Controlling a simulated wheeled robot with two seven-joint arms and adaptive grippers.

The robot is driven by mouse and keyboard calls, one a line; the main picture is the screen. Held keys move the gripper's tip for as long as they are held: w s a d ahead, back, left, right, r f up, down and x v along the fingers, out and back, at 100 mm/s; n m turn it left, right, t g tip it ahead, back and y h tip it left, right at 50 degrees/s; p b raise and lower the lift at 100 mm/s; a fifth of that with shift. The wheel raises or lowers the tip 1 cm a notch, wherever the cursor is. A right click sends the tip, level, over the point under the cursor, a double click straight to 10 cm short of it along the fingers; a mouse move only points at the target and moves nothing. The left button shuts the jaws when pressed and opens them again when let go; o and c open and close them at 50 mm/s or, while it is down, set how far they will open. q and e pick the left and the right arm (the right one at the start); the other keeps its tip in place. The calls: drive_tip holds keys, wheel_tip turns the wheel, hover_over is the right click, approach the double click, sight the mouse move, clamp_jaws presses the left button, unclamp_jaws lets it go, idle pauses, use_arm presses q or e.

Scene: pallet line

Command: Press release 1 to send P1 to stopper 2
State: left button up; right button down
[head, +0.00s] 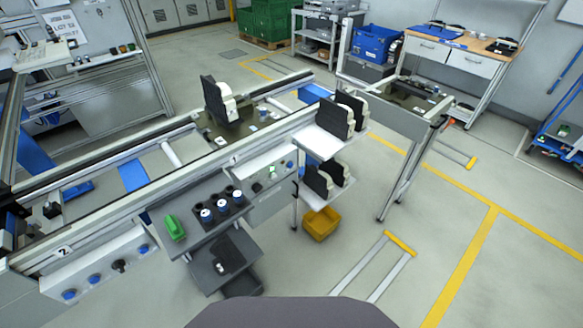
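A dark pallet (243,128) sits on the conveyor (110,185) near the middle and carries an upright black and white part (219,100). Its label is not readable, so I cannot tell whether it is P1. A button box (270,197) with small buttons hangs on the conveyor's near side, right of centre; I cannot read which release it is. Another box (105,266) at lower left, near a "2" plate (65,251), has blue buttons and a black knob. Neither of my grippers is in view.
A rack (320,141) holds black and white parts right of the pallet, above a yellow bin (321,223). A grey shelf (205,225) with cups and a green box (174,227) stands in front of the conveyor. Open floor lies at lower right.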

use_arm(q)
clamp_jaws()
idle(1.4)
